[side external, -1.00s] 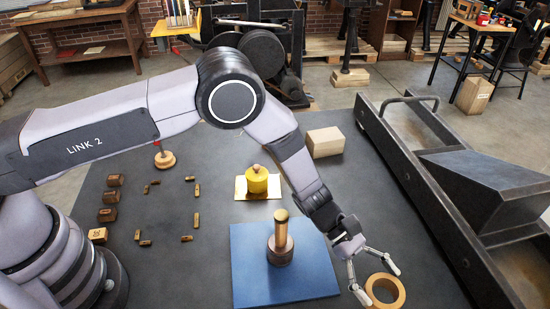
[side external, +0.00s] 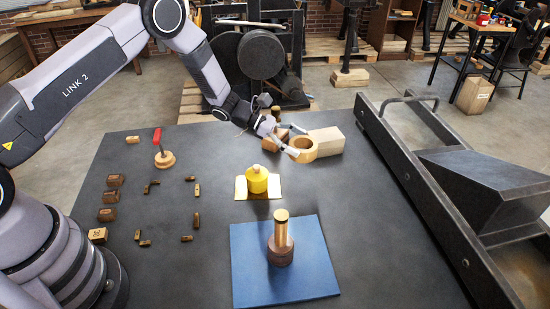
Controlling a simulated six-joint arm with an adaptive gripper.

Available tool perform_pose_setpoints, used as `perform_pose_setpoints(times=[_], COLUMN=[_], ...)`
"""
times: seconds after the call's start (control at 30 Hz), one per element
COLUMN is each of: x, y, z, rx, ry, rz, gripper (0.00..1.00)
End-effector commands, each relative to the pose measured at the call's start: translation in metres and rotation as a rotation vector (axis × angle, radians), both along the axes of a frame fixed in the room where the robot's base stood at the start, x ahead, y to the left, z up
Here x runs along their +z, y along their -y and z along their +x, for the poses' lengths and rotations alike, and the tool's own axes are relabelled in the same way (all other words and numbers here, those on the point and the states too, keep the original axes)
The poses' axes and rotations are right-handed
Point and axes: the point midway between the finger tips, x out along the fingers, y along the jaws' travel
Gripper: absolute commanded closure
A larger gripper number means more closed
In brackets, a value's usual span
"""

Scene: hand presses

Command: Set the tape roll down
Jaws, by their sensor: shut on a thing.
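The tape roll (side external: 303,157) is a tan ring with a wide hole, towards the back of the dark table. My gripper (side external: 295,141) is shut on its left part, with its fingers reaching in from the left. The roll appears to be above the table, in front of the pale wooden block (side external: 328,141). I cannot tell how high it is or whether it touches the block.
A brown block (side external: 268,144) is just left of the roll, partly hidden by my gripper. A yellow knobbed piece (side external: 257,182) stands nearer. A brass-topped cylinder (side external: 281,238) stands on a blue mat (side external: 310,270). The table's right side is clear up to the metal frame (side external: 420,200).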

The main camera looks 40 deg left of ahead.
Motion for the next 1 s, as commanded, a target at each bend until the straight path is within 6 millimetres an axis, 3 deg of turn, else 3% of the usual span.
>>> perform_pose_setpoints(times=[0.03,0.27,0.47,0.6,0.8,1.0], x=[0.0,0.001,0.001,0.002,0.002,-0.003], y=[-0.031,-0.164,-0.278,-0.351,-0.421,-0.448], z=[0.008,0.02,0.005,-0.018,-0.052,-0.068], rx=[0.056,0.289,0.493,0.629,0.769,0.825], ry=[0.0,0.001,0.0,0.0,0.001,0.0], rz=[0.0,-0.001,-0.001,-0.001,0.0,-0.001], gripper=[0.61,0.61,0.61,0.61,0.61,0.61])
